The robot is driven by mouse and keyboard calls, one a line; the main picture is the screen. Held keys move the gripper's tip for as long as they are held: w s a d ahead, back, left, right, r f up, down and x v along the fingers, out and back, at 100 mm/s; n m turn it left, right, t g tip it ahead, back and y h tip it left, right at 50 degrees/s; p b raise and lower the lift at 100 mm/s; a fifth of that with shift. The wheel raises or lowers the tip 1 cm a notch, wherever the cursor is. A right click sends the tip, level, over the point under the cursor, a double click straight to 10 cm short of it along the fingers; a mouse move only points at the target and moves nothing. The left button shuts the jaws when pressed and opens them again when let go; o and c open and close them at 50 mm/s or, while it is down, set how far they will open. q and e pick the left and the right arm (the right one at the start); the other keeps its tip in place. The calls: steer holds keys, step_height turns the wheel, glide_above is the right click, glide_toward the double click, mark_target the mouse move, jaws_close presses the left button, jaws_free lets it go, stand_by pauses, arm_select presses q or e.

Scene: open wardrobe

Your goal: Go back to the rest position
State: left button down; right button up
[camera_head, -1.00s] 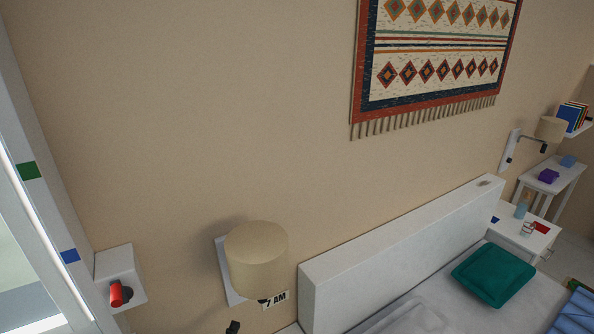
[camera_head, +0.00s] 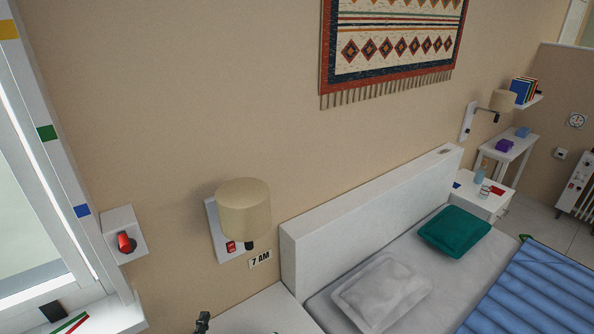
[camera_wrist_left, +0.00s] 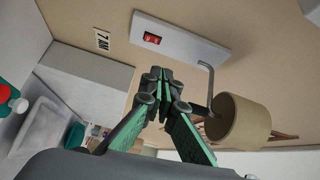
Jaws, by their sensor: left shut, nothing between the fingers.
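My left gripper (camera_head: 202,322) shows only as a small dark tip at the bottom edge of the head view. In the left wrist view the left gripper (camera_wrist_left: 156,74) has its dark fingers with green pads closed together, with nothing between them. It is apart from the wall lamp (camera_head: 244,208), below and left of it in the head view. The lamp's red switch (camera_head: 231,246) sits on its white wall plate; the switch also shows in the wrist view (camera_wrist_left: 152,38). My right gripper is not in view.
A "7 AM" sign (camera_head: 260,259) is on the wall beside the lamp. A white headboard (camera_head: 370,210) and bed with a grey pillow (camera_head: 380,290) and green pillow (camera_head: 454,231) stand right. A red knob (camera_head: 125,242) on a white box is left, by the window frame.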

arm_select(q)
steer(key=s+a+f+n+g+y, duration=0.5)
steer(key=s+a+f+n+g, duration=0.3)
steer(key=s+a+f+n, duration=0.45)
steer(key=s+d+f+n+g+h, duration=0.2)
steer(key=s+f+g, duration=0.15)
steer(key=s, duration=0.65)
steer(key=s+d+f+n+g+h, duration=0.25)
steer(key=s+f, duration=0.25)
steer(key=s, duration=0.5)
step_height(320, 180, down, 29)
steer(key=s+d+g, duration=0.1)
steer(key=g, duration=0.1)
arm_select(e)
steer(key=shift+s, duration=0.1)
arm_select(q)
steer(key=s+f+m+g, duration=0.1)
steer(key=s+f, duration=1.6)
steer(key=s, duration=0.3)
steer(key=shift+d+f, duration=0.2)
steer(key=shift+f, duration=0.05)
